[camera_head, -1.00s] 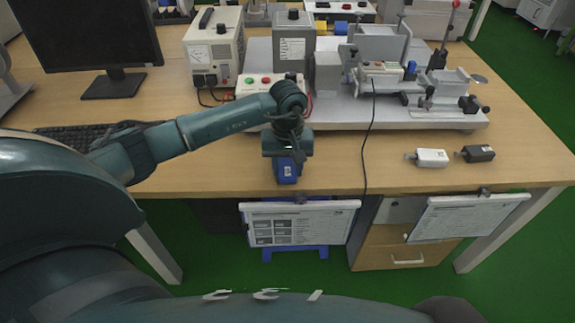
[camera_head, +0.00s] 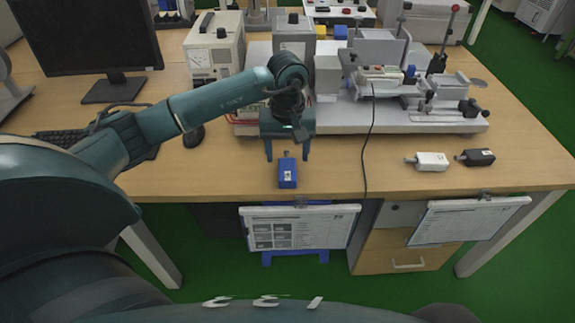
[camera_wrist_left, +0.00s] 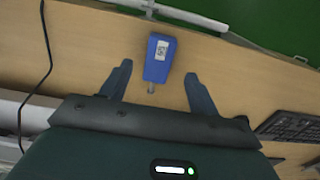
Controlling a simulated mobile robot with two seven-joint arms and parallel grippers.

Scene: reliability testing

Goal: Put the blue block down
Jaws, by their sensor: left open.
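The blue block (camera_head: 287,172) lies on the table near its front edge, with a white label on top and a small metal plug at its far end. My left gripper (camera_head: 287,158) is open and empty just behind and above the block, its two fingers pointing down. In the left wrist view, the block (camera_wrist_left: 159,58) lies beyond the gap between the open fingertips (camera_wrist_left: 158,70), apart from both. The right gripper is not in view.
A white block (camera_head: 431,160) and a black block (camera_head: 475,157) lie on the table (camera_head: 340,183) to the right. A black cable (camera_head: 367,150) runs over the front edge. A test machine (camera_head: 440,120) stands behind. A keyboard (camera_head: 60,137) and monitor are at left.

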